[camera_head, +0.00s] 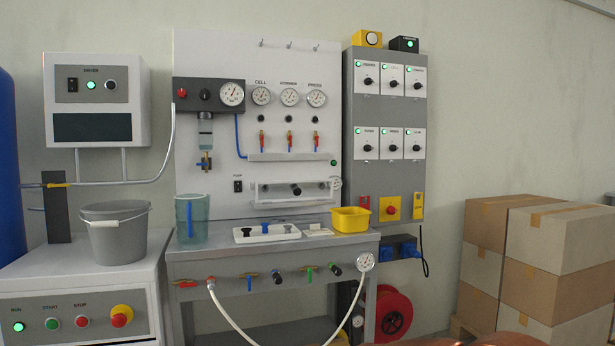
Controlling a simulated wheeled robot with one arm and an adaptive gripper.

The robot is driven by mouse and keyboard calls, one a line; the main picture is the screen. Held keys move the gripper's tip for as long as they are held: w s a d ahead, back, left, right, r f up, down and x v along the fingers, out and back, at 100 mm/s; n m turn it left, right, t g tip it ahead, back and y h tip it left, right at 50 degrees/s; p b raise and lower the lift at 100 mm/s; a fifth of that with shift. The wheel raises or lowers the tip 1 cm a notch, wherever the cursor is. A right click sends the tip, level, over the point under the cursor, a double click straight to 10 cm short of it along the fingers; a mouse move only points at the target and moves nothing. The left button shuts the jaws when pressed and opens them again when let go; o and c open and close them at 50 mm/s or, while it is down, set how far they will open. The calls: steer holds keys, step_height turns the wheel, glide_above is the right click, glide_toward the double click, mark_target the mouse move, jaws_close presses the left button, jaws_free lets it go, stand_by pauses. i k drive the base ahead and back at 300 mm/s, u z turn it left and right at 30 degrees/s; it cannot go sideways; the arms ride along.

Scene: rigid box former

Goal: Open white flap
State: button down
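No part of my gripper shows in the head view. I cannot tell for sure which part is the white flap. A low white panel with a dark knob in its middle (279,190) sits in a frame at the bottom of the white gauge board (215,58), just above the bench, and looks closed. Several white plates with dark knobs, such as the top left one (366,69), sit flat on the grey cabinet (385,180). A white dryer box (97,68) with a dark window hangs at the left.
A grey bench (207,258) holds a teal jug (192,217), a white tray (244,237) and a yellow bin (350,219). A grey bucket (117,233) stands on the left machine (80,285). A white hose (232,319) hangs in front. Stacked cartons (535,285) stand right.

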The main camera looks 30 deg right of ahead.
mark_target(297, 191)
steer(key=z, duration=0.5)
steer(key=i, duration=1.05)
steer(key=u, duration=0.45)
